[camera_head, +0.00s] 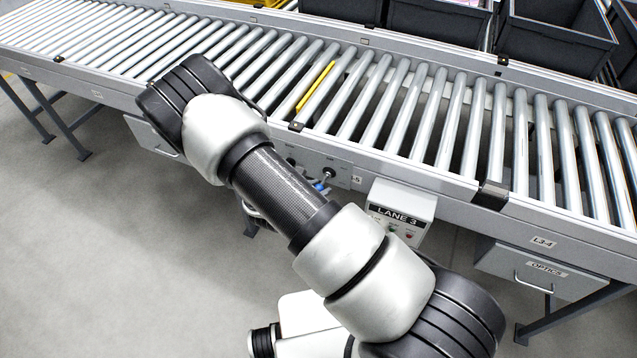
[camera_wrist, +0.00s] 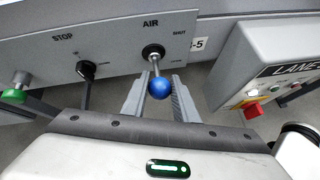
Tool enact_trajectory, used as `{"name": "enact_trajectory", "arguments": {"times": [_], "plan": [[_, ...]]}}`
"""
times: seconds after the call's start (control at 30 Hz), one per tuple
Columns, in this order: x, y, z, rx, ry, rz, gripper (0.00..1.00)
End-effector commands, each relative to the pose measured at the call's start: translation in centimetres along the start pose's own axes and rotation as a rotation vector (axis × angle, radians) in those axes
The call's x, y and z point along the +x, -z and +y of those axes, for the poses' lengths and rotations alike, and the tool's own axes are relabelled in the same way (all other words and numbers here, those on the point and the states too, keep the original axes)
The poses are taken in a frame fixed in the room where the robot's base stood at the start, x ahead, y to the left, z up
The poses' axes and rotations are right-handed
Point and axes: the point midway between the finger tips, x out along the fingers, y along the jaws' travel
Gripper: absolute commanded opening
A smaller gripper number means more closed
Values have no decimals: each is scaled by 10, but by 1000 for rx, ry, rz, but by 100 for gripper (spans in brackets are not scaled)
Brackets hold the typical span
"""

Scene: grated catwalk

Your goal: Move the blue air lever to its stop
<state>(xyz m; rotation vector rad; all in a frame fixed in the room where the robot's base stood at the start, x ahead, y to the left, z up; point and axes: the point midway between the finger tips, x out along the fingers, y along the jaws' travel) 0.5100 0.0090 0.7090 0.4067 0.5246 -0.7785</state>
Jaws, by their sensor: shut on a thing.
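The blue air lever (camera_wrist: 159,87) is a metal stem with a blue ball knob, on a grey panel under the word AIR. In the wrist view its stem runs down from the pivot and slightly right. My gripper (camera_wrist: 157,82) has one finger on each side of the knob and is shut on it. In the head view the blue knob (camera_head: 320,186) shows just past my arm, which hides most of my gripper. A SHUT mark is at the pivot's upper right; a lower mark is too small to read.
A black STOP selector (camera_wrist: 86,70) and a green button (camera_wrist: 15,92) are left of the lever. The LANE 3 box (camera_head: 402,212), with a red button (camera_wrist: 252,111), juts out to the right. The roller conveyor (camera_head: 440,115) runs above the panel. Floor in front is clear.

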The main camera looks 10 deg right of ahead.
Motion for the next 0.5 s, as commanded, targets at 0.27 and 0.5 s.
{"name": "enact_trajectory", "arguments": {"times": [0.27,0.5], "plan": [[-5,-14,4,-12,41,159,4],[-5,-16,4,-22,58,226,4]]}}
